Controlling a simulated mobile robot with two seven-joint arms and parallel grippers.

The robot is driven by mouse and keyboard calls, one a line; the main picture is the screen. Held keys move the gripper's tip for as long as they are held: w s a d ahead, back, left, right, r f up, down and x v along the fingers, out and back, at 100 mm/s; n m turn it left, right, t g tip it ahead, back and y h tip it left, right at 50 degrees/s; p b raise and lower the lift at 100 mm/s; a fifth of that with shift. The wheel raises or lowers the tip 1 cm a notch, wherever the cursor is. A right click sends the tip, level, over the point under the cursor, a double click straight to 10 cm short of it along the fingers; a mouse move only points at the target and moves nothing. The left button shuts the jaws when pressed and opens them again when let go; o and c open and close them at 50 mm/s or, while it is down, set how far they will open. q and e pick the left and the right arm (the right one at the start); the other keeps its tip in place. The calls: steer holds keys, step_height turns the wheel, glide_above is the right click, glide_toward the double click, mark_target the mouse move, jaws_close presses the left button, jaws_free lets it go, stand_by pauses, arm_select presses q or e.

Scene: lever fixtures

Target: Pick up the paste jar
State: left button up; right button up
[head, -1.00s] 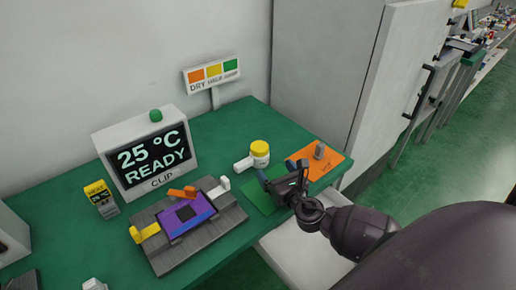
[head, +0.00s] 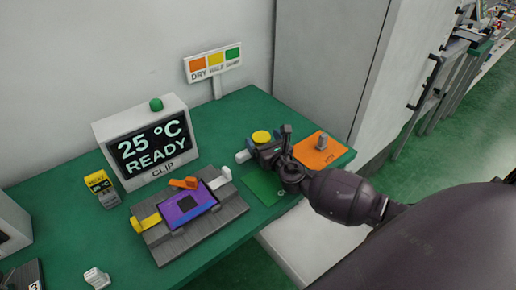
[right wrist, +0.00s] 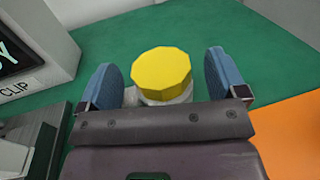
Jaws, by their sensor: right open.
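The paste jar has a yellow lid (head: 262,136) and a pale body. It stands on the green bench near the back right in the head view, mostly hidden behind my right gripper (head: 270,152). In the right wrist view the jar (right wrist: 161,75) is between the two blue fingers of my right gripper (right wrist: 165,82). The gripper is open, with a visible gap between each finger and the lid. A white cylindrical piece (head: 242,156) shows at the jar's left side. My left gripper is not in view.
An orange mat (head: 322,158) with a grey piece (head: 323,142) lies to the right, and a green mat (head: 262,188) in front. A grey fixture (head: 215,222) with a purple plate and levers stands left. The display box (head: 118,125) and a colour sign (head: 213,62) stand behind.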

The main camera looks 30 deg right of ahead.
steer(key=shift+w+d, duration=0.15)
steer(key=shift+w, duration=1)
steer(key=shift+c, duration=0.4)
steer(key=c, duration=0.9)
